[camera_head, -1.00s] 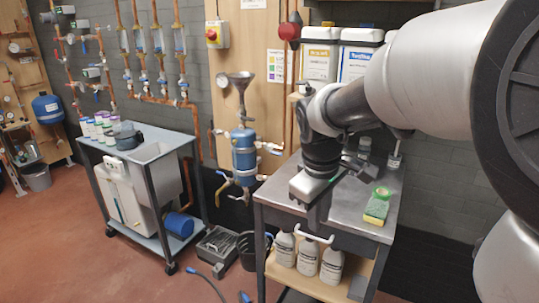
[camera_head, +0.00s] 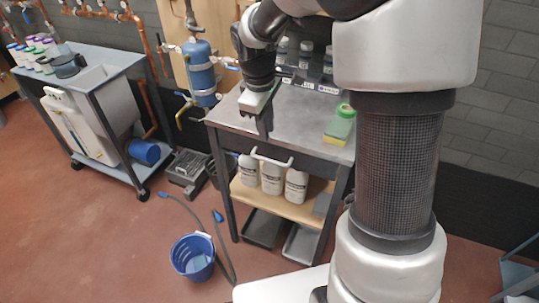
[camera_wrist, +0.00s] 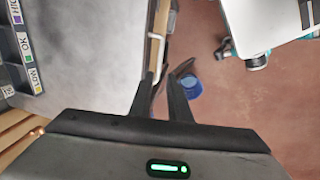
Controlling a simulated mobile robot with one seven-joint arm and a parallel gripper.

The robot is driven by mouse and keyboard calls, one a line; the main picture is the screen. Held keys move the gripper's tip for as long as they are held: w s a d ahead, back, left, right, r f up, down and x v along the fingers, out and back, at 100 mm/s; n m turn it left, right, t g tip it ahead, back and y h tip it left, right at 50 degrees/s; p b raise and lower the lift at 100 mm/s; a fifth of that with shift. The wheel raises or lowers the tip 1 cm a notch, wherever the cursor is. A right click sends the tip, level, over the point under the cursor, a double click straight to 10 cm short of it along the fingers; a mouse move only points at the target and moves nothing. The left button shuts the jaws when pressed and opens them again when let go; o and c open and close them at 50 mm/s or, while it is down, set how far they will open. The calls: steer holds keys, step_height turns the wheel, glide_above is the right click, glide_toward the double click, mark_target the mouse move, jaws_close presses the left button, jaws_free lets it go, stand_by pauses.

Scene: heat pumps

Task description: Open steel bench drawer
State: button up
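The steel bench (camera_head: 225,105) stands centre in the head view, its grey top also at left in the wrist view (camera_wrist: 85,50). Under its front edge is a dark drawer front with a white bar handle (camera_head: 270,159), flush with the bench. In the wrist view the handle (camera_wrist: 156,45) runs along the bench edge, just ahead of and roughly between my fingertips. My gripper (camera_head: 264,133) points down at the front edge, just above the handle in the picture. Its fingers (camera_wrist: 160,80) are apart with nothing clamped; I cannot tell whether they straddle the bar.
A green-and-yellow sponge (camera_head: 340,127) and labelled bins (camera_head: 308,86) are on the bench top. White bottles (camera_head: 272,178) stand on the shelf below. A blue bucket (camera_head: 193,258) and a hose lie on the floor in front. A sink cart (camera_head: 100,85) is at left.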

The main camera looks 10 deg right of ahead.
mark_target(270, 160)
steer(key=f+b, duration=0.1)
steer(key=f, duration=0.3)
steer(key=w+d+f, duration=0.1)
steer(key=f, duration=0.3)
steer(key=w+f+b, duration=0.1)
steer(key=f, duration=0.3)
steer(key=shift+d+f+b, duration=0.2)
steer(key=shift+b, duration=0.15)
jaws_close()
